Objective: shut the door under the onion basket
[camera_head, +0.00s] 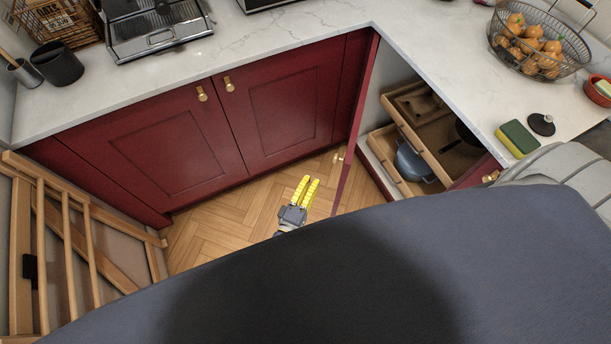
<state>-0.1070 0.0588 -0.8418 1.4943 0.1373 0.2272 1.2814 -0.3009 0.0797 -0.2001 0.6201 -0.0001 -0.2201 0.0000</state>
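A red cabinet door (361,105) stands open below the counter, seen nearly edge-on, with a brass knob (338,158) on it. Behind it the cabinet is open and shows wooden pull-out drawers (407,145), one with a blue-grey pot (413,163). The wire onion basket (496,42) stands on the counter to the upper right, holding several orange-brown onions (533,46). My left gripper (310,181) has yellow fingers close together, looks shut and empty, and is over the wood floor, left of the open door and apart from it. My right gripper is not in view.
Two closed red doors (180,150) (280,105) are on the left. A wooden rack (68,225) stands at lower left. A sponge (517,139) and a dark lid (541,124) lie on the counter (440,50). Wood floor (225,220) is clear around my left gripper.

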